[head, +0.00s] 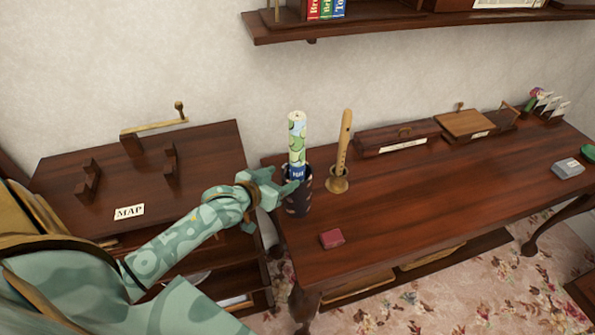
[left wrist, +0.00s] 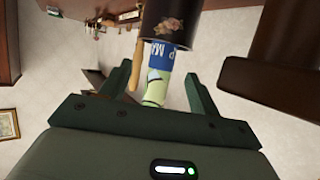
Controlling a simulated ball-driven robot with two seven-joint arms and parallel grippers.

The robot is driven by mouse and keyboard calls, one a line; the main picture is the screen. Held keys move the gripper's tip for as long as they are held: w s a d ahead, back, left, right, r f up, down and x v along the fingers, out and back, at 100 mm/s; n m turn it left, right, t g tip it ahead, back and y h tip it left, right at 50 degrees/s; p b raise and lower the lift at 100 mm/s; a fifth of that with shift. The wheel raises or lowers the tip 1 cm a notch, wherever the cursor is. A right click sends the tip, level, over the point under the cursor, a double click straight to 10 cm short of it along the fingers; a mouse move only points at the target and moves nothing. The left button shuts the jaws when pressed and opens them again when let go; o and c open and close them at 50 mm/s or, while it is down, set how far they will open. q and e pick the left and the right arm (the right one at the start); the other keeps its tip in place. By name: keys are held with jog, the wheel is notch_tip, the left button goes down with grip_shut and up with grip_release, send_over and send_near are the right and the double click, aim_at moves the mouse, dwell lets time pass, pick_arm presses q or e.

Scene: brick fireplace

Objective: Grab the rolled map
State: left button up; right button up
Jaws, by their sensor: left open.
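The rolled map (head: 297,140), green and cream with a blue band, stands upright in a dark cup (head: 299,197) at the left end of the long table. In the left wrist view the rolled map (left wrist: 157,88) shows between my fingers, its lower end inside the flowered dark cup (left wrist: 174,27). My left gripper (head: 284,184) is open beside the map and cup, at about the height of the blue band; its fingers (left wrist: 160,85) lie on both sides of the map without visibly closing on it. My right gripper is not in view.
A wooden flute (head: 344,142) stands in a small brass-coloured holder (head: 338,183) just right of the cup. A red block (head: 332,238) lies near the front edge. A side table with wooden cradles (head: 170,165) and a MAP label (head: 129,212) stands left. The table's middle is clear.

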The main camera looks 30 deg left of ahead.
aim_at(292, 167)
pick_arm(q)
jog(key=x, duration=0.3)
jog(key=shift+w+d+f+b, duration=0.1)
jog(key=shift+w+f+b, duration=0.05)
jog(key=shift+w+b, duration=0.15)
jog(key=w, duration=0.1)
jog(key=w+b, duration=0.1)
jog(key=w, duration=0.1)
jog(key=w+f, duration=0.1)
jog(key=shift+w+a, duration=0.2)
jog(key=shift+w, duration=0.45)
jog(key=shift+s, duration=0.1)
jog(key=shift+c, duration=0.6)
jog(key=c, duration=1)
